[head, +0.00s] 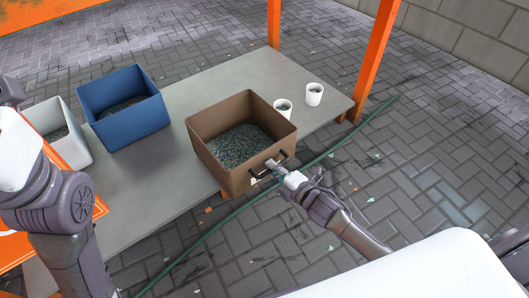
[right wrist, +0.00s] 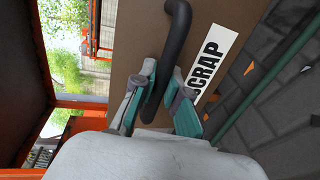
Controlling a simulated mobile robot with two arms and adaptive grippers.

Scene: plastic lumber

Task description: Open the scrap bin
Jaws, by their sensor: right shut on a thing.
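The scrap bin (head: 206,155) is a brown, open-topped box on the grey table, with dark shredded bits inside. Its front wall carries a dark bar handle (head: 284,155). In the right wrist view, the handle (right wrist: 177,35) runs between my fingers, and a white "SCRAP" label (right wrist: 216,62) is beside it on the brown face (right wrist: 135,25). My right gripper (head: 272,168) is shut on the handle; its fingers (right wrist: 163,85) lie on both sides of the bar. My left arm shows at the left of the head view, but its gripper is not visible.
A blue bin (head: 135,127) and a white bin (head: 75,155) stand to the left on the table (head: 175,165). Two white cups (head: 314,95) stand right of the scrap bin. Orange posts (head: 378,50) and a green hose (head: 345,140) lie near the table.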

